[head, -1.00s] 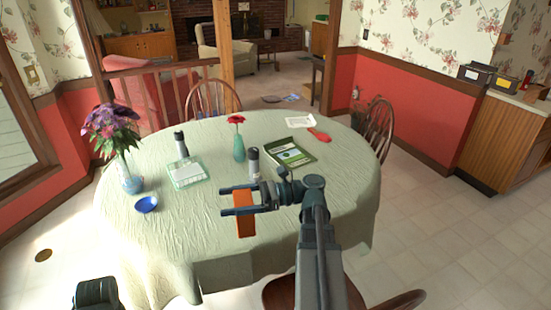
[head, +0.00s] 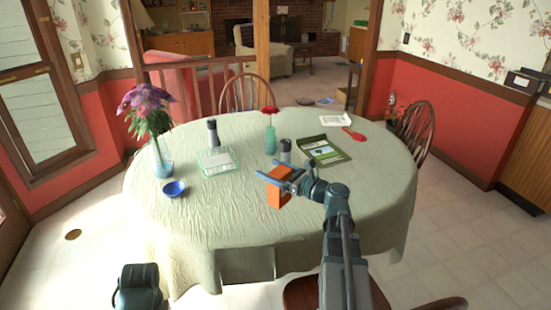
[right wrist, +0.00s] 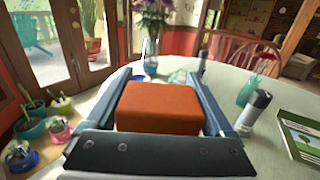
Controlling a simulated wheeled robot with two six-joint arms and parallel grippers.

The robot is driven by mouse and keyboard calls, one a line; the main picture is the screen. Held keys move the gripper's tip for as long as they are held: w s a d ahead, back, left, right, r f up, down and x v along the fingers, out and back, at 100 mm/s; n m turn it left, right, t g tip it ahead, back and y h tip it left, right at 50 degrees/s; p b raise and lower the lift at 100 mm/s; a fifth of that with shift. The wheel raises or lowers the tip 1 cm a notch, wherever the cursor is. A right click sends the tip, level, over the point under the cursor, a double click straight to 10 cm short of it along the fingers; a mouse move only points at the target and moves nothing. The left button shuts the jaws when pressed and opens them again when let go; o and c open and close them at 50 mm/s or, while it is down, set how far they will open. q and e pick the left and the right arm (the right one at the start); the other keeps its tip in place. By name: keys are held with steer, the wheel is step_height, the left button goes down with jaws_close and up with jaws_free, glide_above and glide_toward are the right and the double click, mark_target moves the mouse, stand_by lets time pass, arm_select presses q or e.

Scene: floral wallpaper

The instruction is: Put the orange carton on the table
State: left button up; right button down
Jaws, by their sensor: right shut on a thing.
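The orange carton (head: 277,195) is between the fingers of my right gripper (head: 279,183), over the front middle of the table (head: 225,225). In the right wrist view the carton (right wrist: 158,106) fills the space between the two fingers, and the gripper is shut on it. The table has a pale green cloth. Whether the carton's underside touches the cloth cannot be told. No left gripper shows; a dark part of my own body is at the lower left of the head view.
A blue bowl (head: 174,188), a glass tray (head: 216,163) and a flower vase (head: 161,160) are further left. The cloth at front left is clear.

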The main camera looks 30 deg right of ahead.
steer(key=w+d+f+m+g+h+b, duration=0.2)
steer(key=w+d+f+m+h+b, duration=0.1)
steer(key=d+f+m+h+b, duration=1.05)
steer(key=w+f+n+h+b, duration=0.1)
steer(key=w+h, duration=0.3)
steer(key=w, duration=1.2)
steer(key=shift+w+a+f+n+b, duration=0.15)
steer(key=shift+f+n+b, duration=0.25)
steer(key=shift+f, duration=0.45)
steer(key=shift+f, duration=0.1)
jaws_free()
